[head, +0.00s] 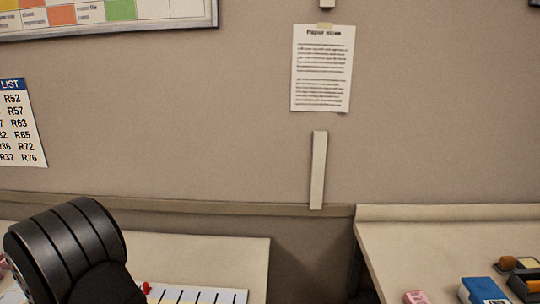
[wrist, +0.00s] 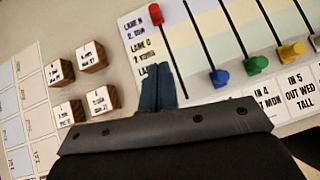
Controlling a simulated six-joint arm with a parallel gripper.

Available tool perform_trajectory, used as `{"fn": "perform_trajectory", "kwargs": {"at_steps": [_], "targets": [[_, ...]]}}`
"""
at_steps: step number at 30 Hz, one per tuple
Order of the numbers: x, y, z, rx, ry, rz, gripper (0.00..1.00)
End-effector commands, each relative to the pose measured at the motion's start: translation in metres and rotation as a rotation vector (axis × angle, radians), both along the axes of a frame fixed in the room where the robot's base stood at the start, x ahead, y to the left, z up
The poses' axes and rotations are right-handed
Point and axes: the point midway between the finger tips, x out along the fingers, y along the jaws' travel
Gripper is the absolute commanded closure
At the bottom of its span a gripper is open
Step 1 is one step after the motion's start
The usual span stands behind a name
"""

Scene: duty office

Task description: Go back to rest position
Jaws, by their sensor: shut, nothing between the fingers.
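My gripper (wrist: 158,90) shows in the wrist view with its two dark blue fingers together and nothing between them. It hangs over the left edge of a white lane board (wrist: 190,50), by the printed lane labels; its height above the board is hard to tell. In the head view the fingers are out of sight, and a black ribbed part of my arm fills the lower left.
On the board are sliders: red (wrist: 155,13), blue (wrist: 219,77), green (wrist: 256,65) and yellow (wrist: 292,51). Several labelled wooden blocks (wrist: 91,56) stand left of it. A right desk (head: 450,240) holds a blue box (head: 482,291). A gap separates the desks.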

Motion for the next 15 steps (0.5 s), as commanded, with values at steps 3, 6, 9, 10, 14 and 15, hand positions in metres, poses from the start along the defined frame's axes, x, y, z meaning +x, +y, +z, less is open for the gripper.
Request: {"fn": "perform_trajectory", "kwargs": {"at_steps": [3,6,9,10,14,15], "targets": [[0.019,-0.005,-0.021,-0.006,0.003,-0.005,1.0],[0.033,-0.007,-0.036,-0.005,0.004,-0.006,1.0],[0.047,-0.01,-0.05,-0.005,0.003,-0.006,1.0],[0.052,-0.01,-0.054,-0.005,0.003,-0.006,1.0],[0.064,-0.021,-0.064,-0.002,0.001,-0.006,1.0],[0.051,-0.016,-0.063,-0.001,0.001,0.0,1.0]]}}
